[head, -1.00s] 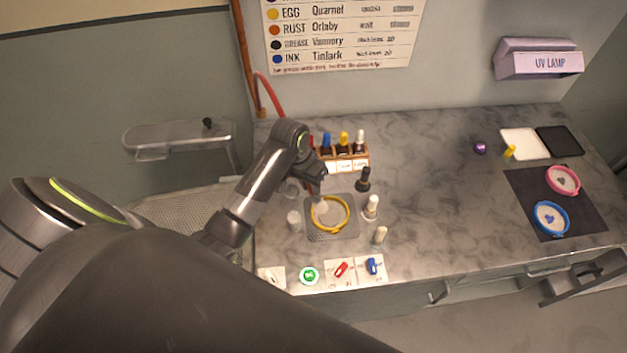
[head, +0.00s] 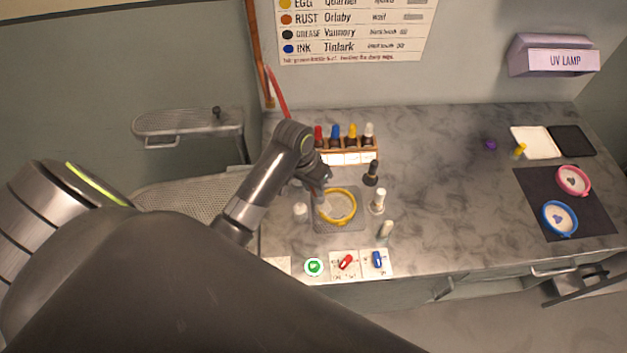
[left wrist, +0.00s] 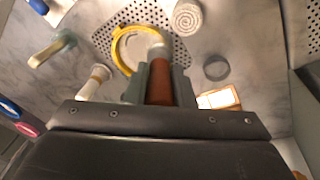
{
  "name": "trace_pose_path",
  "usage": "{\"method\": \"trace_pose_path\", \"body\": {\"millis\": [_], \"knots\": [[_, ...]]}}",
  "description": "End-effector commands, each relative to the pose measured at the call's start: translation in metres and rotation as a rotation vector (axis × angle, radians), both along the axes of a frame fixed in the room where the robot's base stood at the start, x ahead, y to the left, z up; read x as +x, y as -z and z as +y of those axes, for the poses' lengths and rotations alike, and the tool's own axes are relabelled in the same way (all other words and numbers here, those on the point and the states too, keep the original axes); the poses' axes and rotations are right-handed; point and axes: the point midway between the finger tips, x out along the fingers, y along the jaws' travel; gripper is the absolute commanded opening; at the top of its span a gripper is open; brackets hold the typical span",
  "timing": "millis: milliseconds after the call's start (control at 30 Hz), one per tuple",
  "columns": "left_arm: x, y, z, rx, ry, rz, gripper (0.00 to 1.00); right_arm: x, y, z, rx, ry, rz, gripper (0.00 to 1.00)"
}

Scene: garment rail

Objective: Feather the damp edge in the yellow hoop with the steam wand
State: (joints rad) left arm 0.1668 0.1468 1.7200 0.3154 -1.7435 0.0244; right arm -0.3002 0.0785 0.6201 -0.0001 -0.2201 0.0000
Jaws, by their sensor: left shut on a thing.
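The yellow hoop (head: 351,217) lies on a perforated metal plate (head: 353,227) on the bench, with pale cloth inside. The yellow hoop also shows in the left wrist view (left wrist: 117,48). My left gripper (head: 317,186) is above the hoop's left side and points down. In the left wrist view my left gripper (left wrist: 158,78) is shut on the steam wand, whose copper-brown body (left wrist: 160,88) sits between the fingers. The wand's pale end overlaps the hoop's cloth; whether it touches is unclear. No damp edge can be made out. My right gripper is out of view.
A wooden rack (head: 352,157) of coloured-cap bottles stands behind the plate. A white roll (head: 300,209) is left. Blue (head: 559,232) and pink (head: 588,185) hoops lie on a dark mat.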

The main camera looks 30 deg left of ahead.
Motion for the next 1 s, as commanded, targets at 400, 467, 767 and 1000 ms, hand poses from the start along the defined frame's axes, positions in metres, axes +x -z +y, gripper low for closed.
{"method": "trace_pose_path", "body": {"millis": [400, 467, 767, 1000], "knots": [[-0.012, 0.0, -0.016, -0.002, 0.0, 0.001, 0.0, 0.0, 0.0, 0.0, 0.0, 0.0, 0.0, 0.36], [-0.013, 0.0, -0.018, -0.001, 0.0, 0.001, 0.0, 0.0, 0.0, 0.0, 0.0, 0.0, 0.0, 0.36], [-0.014, 0.0, -0.024, -0.002, 0.0, 0.0, 0.0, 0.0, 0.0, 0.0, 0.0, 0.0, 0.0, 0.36], [-0.014, 0.0, -0.036, -0.002, 0.0, 0.0, 0.0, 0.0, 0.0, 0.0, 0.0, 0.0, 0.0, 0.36]]}}
